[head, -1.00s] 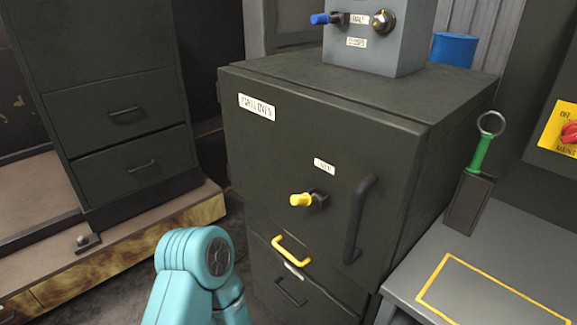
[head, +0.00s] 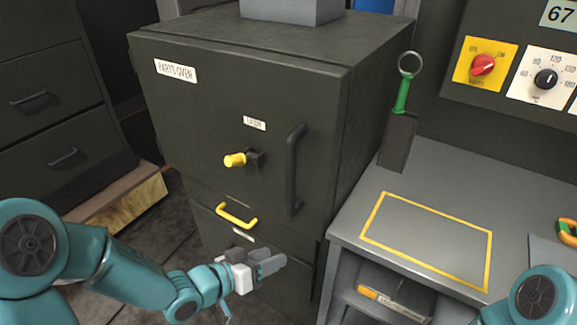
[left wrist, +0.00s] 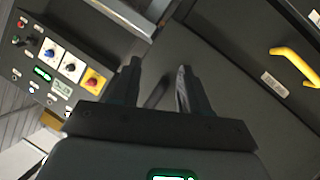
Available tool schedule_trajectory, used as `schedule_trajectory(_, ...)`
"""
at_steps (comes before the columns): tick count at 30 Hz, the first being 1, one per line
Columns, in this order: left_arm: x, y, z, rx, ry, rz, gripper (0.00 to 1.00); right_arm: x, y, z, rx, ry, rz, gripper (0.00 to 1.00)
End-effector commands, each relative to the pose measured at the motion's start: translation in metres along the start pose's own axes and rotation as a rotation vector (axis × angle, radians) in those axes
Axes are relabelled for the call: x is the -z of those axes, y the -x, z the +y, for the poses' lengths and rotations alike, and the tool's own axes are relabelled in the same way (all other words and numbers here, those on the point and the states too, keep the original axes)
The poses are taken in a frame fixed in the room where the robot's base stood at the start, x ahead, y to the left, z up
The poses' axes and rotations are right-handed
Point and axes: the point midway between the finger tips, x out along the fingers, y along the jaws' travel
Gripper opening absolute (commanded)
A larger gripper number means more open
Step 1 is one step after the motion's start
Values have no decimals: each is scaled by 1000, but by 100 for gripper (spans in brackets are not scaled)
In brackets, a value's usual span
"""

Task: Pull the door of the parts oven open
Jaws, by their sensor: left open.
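The parts oven (head: 215,110) is a dark cabinet with a front door that looks shut. Its black vertical door handle (head: 294,172) is on the right side of the door. A yellow latch knob (head: 235,160) sticks out left of the handle, under a small label. My left gripper (head: 272,264) is low in front of the oven, below the door handle and apart from it. In the left wrist view my left gripper (left wrist: 158,70) is open, with a dark bar between the fingers that I cannot identify for sure. My right gripper is out of view.
A yellow drawer handle (head: 236,216) is below the door. To the right stands a grey bench (head: 345,228) with a yellow outlined rectangle, and a green-handled tool (head: 402,95) by the oven. A control panel (head: 470,95) is behind. Drawers (head: 45,130) stand at left.

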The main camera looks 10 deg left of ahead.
Motion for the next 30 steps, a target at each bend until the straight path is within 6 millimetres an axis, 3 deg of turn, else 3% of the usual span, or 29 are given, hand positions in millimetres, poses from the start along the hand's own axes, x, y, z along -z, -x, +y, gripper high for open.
schedule_trajectory(1, 35, 15, 6, -24, -89, 90, 46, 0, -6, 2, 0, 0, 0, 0)
schedule_trajectory(3, 75, 40, 17, -51, -212, 186, 46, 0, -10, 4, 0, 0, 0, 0)
schedule_trajectory(6, 113, 72, 29, -43, -349, 278, 46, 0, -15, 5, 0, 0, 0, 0)
schedule_trajectory(9, 138, 95, 33, -8, -412, 342, 46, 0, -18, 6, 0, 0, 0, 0)
schedule_trajectory(13, 150, 107, 35, 15, -441, 378, 46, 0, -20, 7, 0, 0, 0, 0)
schedule_trajectory(20, 162, 78, 38, 13, -440, 377, 46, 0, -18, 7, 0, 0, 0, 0)
schedule_trajectory(30, 191, 2, 43, 15, -439, 377, 46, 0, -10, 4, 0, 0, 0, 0)
